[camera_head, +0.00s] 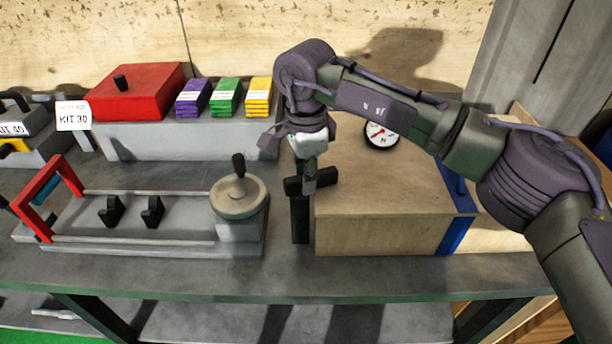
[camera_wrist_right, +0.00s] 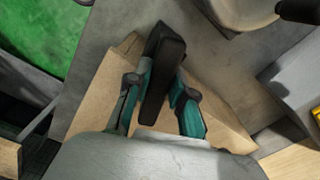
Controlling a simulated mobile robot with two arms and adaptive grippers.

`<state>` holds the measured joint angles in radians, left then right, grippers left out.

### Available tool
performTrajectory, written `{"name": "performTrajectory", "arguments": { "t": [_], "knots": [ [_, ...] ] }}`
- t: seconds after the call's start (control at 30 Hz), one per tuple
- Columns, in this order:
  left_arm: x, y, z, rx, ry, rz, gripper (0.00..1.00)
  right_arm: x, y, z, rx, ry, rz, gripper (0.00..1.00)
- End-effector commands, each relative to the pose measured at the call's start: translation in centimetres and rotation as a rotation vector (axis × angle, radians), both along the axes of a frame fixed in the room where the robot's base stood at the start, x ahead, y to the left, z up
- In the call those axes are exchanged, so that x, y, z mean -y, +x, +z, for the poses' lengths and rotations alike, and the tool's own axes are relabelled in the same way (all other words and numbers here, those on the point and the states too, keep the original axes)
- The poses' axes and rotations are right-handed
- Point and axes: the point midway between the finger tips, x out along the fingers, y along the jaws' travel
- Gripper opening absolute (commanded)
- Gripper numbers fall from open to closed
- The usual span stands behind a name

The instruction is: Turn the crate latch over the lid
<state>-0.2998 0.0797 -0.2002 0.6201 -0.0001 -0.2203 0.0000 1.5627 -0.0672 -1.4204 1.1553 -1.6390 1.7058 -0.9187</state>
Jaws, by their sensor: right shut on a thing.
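The wooden crate (camera_head: 380,232) stands on the bench right of centre, with a flat lid (camera_head: 390,185) on top. The black crate latch (camera_head: 300,222) stands at the crate's left end, with an upright part and a bar across its top. My right gripper (camera_head: 308,182) comes down over that bar and is shut on it. In the right wrist view the teal fingers (camera_wrist_right: 160,100) lie on both sides of the black latch bar (camera_wrist_right: 164,72). The fingers partly hide the latch top in the head view. My left gripper is not in view.
A dial gauge (camera_head: 380,134) is at the lid's back, and a blue strap (camera_head: 455,235) is at the crate's right. A fixture with a round handwheel (camera_head: 240,196) stands close left of the latch. A red box (camera_head: 137,92) and coloured stacks (camera_head: 227,97) sit behind.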

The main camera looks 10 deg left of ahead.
Motion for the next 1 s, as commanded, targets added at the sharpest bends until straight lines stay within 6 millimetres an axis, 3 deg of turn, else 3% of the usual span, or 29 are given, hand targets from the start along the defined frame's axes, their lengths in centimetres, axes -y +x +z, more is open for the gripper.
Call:
{"name": "performTrajectory", "arguments": {
  "t": [0.13, 0.17, 0.3, 0.67, 0.77, 1.0],
  "knots": [
    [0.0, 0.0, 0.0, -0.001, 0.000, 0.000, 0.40, 0.0, 0.1, 0.1, 0.004, 0.000, -0.001, 0.00],
    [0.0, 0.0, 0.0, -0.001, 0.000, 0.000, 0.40, 0.0, 0.1, 0.1, 0.004, 0.000, -0.001, 0.26],
    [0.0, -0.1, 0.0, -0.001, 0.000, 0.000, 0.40, 0.0, 0.1, 0.1, 0.002, 0.000, 0.000, 0.48],
    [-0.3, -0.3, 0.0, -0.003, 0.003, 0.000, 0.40, 0.0, 0.1, 0.5, 0.002, 0.000, 0.001, 0.48],
    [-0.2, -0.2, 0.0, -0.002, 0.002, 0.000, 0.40, 0.0, 0.1, 1.7, 0.004, 0.001, 0.001, 0.48],
    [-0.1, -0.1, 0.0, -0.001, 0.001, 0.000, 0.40, 0.0, 0.1, 6.8, 0.006, 0.002, -0.002, 0.48]
  ]
}}
